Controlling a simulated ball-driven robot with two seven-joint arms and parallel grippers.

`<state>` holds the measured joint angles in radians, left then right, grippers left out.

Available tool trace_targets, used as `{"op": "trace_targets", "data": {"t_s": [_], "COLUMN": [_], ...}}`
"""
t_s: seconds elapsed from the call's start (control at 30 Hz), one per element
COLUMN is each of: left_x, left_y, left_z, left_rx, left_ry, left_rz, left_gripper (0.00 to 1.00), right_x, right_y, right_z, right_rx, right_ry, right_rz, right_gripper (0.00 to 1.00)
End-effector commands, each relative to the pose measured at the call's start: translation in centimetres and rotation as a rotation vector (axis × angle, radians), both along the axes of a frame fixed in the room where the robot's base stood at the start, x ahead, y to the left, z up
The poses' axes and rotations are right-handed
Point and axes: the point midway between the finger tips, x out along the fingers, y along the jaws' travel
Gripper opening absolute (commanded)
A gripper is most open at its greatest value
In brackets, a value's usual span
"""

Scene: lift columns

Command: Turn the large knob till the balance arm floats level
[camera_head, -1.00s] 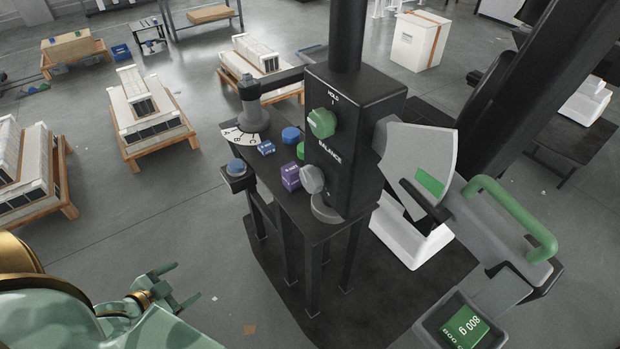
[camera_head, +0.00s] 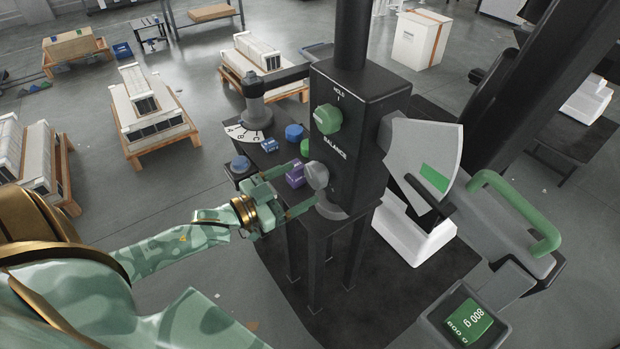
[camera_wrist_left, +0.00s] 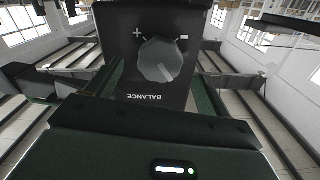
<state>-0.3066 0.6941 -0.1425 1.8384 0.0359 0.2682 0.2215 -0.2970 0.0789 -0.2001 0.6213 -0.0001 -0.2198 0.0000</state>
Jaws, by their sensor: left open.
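The large grey knob (camera_head: 316,176) sits low on the front of the black column box (camera_head: 360,140). In the left wrist view the knob (camera_wrist_left: 160,60) shows between plus and minus marks with BALANCE printed by it. My left gripper (camera_head: 301,188) is open in front of the knob, one finger on each side of it. In the left wrist view there is a gap between knob and fingers. The balance arm (camera_head: 505,230) with a green handle slopes down to the right. A dark pointer lies just below the green patch (camera_head: 434,179) on the grey scale plate. My right gripper is out of view.
A green HOLD knob (camera_head: 327,118) sits above the grey one.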

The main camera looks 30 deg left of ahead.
Motion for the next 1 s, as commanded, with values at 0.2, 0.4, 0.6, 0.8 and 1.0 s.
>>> {"op": "trace_targets", "data": {"t_s": [0.2, 0.4, 0.6, 0.8, 1.0], "left_x": [3.1, 3.9, 3.9, 3.9, 3.9], "left_y": [-1.3, -1.6, -1.6, -1.6, -1.6], "left_z": [0.0, 0.0, -0.1, -0.1, 0.0], "left_rx": [0.000, -0.001, 0.000, 0.000, 0.008], "left_ry": [0.000, 0.001, 0.002, 0.002, -0.002], "left_rz": [0.001, 0.000, 0.000, 0.000, 0.000], "left_gripper": [0.81, 0.81, 0.81, 0.36, 0.36], "right_x": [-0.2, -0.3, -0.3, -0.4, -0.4], "right_y": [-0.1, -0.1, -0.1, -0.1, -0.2], "right_z": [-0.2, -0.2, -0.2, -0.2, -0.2], "right_rx": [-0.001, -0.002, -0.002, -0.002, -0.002], "right_ry": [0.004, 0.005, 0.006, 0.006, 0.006], "right_rz": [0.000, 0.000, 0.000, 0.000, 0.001], "right_gripper": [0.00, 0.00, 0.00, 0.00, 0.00]}}
